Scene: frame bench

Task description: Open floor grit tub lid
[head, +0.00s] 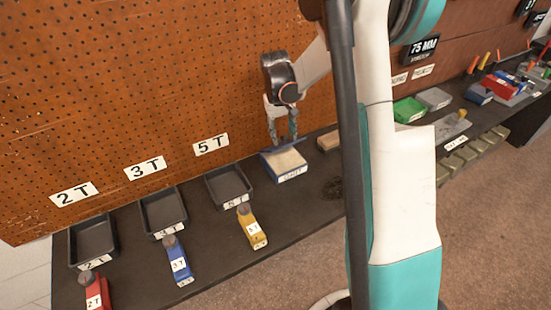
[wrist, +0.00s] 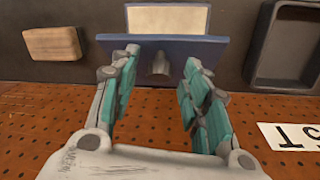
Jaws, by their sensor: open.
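The floor grit tub (head: 290,177) is a small blue box with a white label on its front, on the dark bench. A pale cream surface (head: 284,161) shows inside its rim; it also shows in the wrist view (wrist: 168,19). The blue lid (wrist: 195,50) appears raised along the wall side of the tub, with a small grey knob (wrist: 160,64) facing the wrist camera. My gripper (head: 283,141) is above the tub's back edge, fingers pointing down. Its fingers are open on either side of the knob, with visible gaps. Contact with the lid cannot be told.
A tan block (head: 328,142) lies right of the tub. A black tray (head: 228,184) stands to its left, with a yellow labelled tool (head: 251,228) before it. The pegboard wall (head: 170,90) rises close behind. Bare bench lies in front of the tub.

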